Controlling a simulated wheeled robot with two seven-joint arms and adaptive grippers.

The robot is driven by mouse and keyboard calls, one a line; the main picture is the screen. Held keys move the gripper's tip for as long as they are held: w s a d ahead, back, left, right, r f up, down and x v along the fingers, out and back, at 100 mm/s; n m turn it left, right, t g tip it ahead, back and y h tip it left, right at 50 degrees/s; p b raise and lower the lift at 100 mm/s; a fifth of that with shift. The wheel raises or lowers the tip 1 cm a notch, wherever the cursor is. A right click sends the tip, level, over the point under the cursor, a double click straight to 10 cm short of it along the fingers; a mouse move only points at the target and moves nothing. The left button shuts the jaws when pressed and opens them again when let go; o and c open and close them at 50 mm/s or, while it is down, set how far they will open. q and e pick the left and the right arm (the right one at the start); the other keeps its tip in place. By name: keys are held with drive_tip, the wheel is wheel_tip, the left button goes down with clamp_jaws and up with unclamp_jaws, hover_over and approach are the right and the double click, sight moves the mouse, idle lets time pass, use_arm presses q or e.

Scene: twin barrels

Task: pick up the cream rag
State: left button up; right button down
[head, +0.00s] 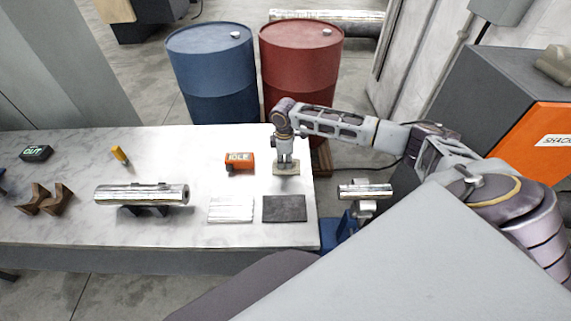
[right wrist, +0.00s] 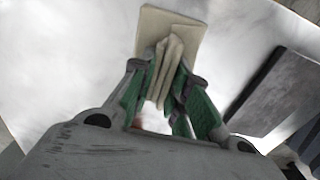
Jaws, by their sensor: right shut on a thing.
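The cream rag (head: 287,168) is at the right part of the marble-topped table (head: 180,230), under my right gripper (head: 286,160). In the right wrist view the rag (right wrist: 172,28) shows as a flat cream piece with a bunched fold. My right gripper (right wrist: 165,95) has its green-padded fingers shut on that fold. The flat part of the rag spreads out beyond the fingers. I cannot tell whether the rag still touches the table. My left gripper is not in view.
A white sheet (head: 231,209) and a dark grey sheet (head: 284,208) lie in front. A shiny cylinder (head: 142,195) rests further left. Blue (head: 213,75) and red (head: 300,70) barrels stand behind the table.

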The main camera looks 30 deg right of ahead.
drive_tip(key=shift+s+f, duration=0.1)
drive_tip(key=shift+s, duration=0.05)
drive_tip(key=shift+r+b, duration=0.4)
drive_tip(key=shift+r, duration=4.65)
drive_tip(key=c, duration=1.9)
unclamp_jaws()
clamp_jaws()
drive_tip(key=shift+r, duration=0.1)
drive_tip(key=shift+s+d+r+p, duration=0.2)
drive_tip(key=shift+r+p, duration=0.2)
drive_tip(key=shift+p, duration=0.6)
drive_tip(key=shift+s+r, duration=0.1)
